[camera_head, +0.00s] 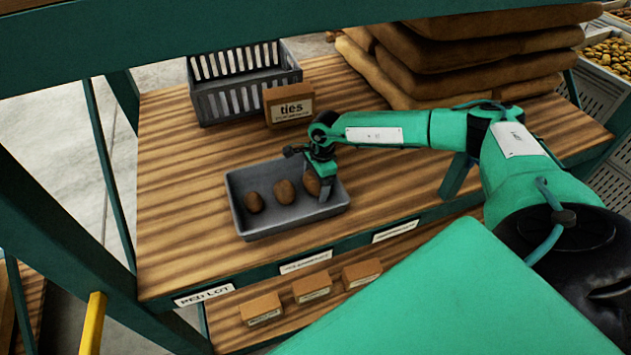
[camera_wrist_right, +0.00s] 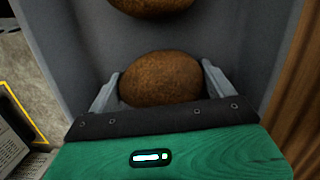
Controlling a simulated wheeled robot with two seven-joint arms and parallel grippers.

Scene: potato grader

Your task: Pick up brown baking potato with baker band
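Three brown potatoes lie in a row in a grey tray (camera_head: 296,226) on the wooden bench: a left one (camera_head: 254,202), a middle one (camera_head: 284,192) and a right one (camera_head: 311,183). My right gripper (camera_head: 318,192) is down in the tray at the right potato and partly hides it. In the right wrist view this potato (camera_wrist_right: 160,78) lies between the two fingers of my right gripper (camera_wrist_right: 160,80), which reach both its sides. I cannot tell whether they press on it. Another potato (camera_wrist_right: 150,5) shows beyond. No band is legible on any potato. My left gripper is not in view.
A slatted grey crate (camera_head: 240,95) and a cardboard box marked "ties" (camera_head: 290,100) stand behind the tray. Brown sacks (camera_head: 460,60) are stacked at back right. Small boxes (camera_head: 312,287) sit on the lower shelf. The bench left of the tray is clear.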

